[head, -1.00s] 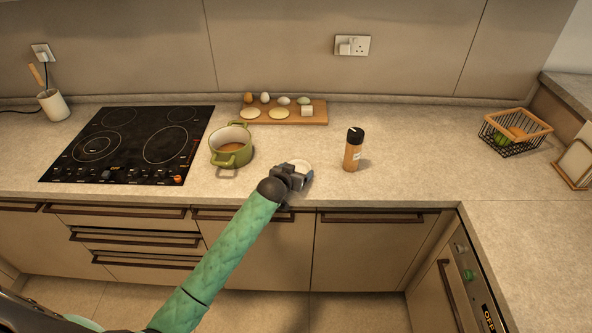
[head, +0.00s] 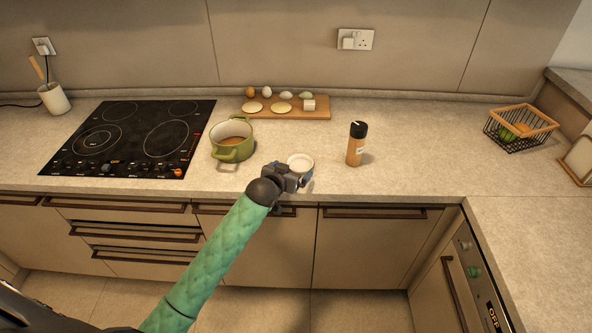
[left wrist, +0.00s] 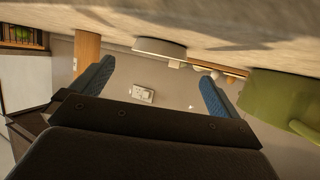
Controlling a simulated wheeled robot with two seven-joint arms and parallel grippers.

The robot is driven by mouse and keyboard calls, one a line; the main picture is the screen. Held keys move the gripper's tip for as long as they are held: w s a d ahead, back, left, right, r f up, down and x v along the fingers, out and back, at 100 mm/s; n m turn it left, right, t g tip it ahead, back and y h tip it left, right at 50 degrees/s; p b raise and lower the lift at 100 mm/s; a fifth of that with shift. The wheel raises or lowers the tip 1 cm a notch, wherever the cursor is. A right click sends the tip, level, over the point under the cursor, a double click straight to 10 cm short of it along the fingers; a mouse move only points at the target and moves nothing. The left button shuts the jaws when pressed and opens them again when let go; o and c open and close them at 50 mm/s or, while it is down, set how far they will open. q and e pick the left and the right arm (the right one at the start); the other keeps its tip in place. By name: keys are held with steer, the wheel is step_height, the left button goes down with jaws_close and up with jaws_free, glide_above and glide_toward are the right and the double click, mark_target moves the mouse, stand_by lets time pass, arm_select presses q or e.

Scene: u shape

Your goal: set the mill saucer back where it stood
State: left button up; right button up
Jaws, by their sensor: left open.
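The mill saucer is a small white round dish (head: 300,161) lying on the counter between the green pot and the mill. The mill (head: 356,144) is a brown cylinder with a black cap, standing upright to the right of the saucer. My left gripper (head: 298,178) is open and empty at the near side of the saucer, close to the counter's front edge. In the left wrist view, which is turned over, the saucer (left wrist: 160,47) shows ahead of the open fingers (left wrist: 157,75), apart from them. My right gripper is not in view.
The green pot (head: 232,140) stands left of the saucer, beside the black hob (head: 130,140). A wooden board (head: 290,112) with eggs and other food lies behind. A wire basket (head: 520,128) is at the right. The counter between mill and basket is clear.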

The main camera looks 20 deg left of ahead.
arm_select(q)
steer(key=b+v, duration=0.1)
steer(key=v, duration=0.3)
steer(key=shift+s, duration=0.15)
steer(key=shift+s+a+r, duration=0.1)
steer(key=shift+s+r, duration=0.25)
steer(key=shift+s, duration=0.3)
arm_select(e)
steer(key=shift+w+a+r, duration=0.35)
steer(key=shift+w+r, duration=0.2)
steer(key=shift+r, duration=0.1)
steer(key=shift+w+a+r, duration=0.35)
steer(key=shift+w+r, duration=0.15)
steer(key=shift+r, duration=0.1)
